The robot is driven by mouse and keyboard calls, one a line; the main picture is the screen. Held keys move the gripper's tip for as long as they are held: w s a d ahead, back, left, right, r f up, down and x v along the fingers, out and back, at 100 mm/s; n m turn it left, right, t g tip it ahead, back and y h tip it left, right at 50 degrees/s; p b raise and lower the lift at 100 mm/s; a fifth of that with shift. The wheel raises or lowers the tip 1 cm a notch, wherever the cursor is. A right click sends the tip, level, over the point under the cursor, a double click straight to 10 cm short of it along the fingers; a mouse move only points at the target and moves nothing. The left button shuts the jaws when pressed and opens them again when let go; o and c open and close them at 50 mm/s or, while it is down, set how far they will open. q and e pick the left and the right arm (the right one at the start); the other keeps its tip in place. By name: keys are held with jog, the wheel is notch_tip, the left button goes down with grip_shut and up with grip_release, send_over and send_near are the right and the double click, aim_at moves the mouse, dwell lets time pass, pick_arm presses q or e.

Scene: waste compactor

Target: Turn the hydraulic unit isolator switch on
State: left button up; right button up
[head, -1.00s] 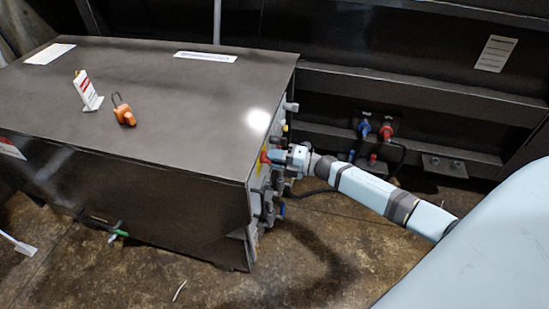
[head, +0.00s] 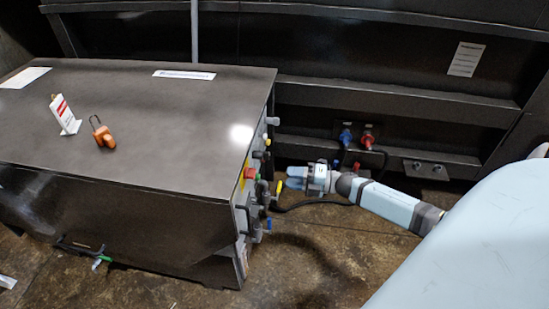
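The hydraulic unit is a large dark box with a control panel (head: 242,214) on its right side, seen at a steep angle. A red switch handle on a yellow plate (head: 249,173), which looks like the isolator switch, sits on that panel. Its exact turn position is too small to tell. My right gripper (head: 287,180) is to the right of the panel, apart from the red handle, and holds nothing that I can see. Its finger gap is not clear from this angle. My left gripper is not in view.
An orange padlock (head: 104,135) and a white and red tag (head: 65,115) are on the box top (head: 150,110). Pipes and fittings (head: 264,195) stick out from the panel beside the switch. Blue and red connectors (head: 367,138) are on the back wall. A dark hose crosses the floor.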

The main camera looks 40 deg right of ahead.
jog(key=shift+v, duration=1.45)
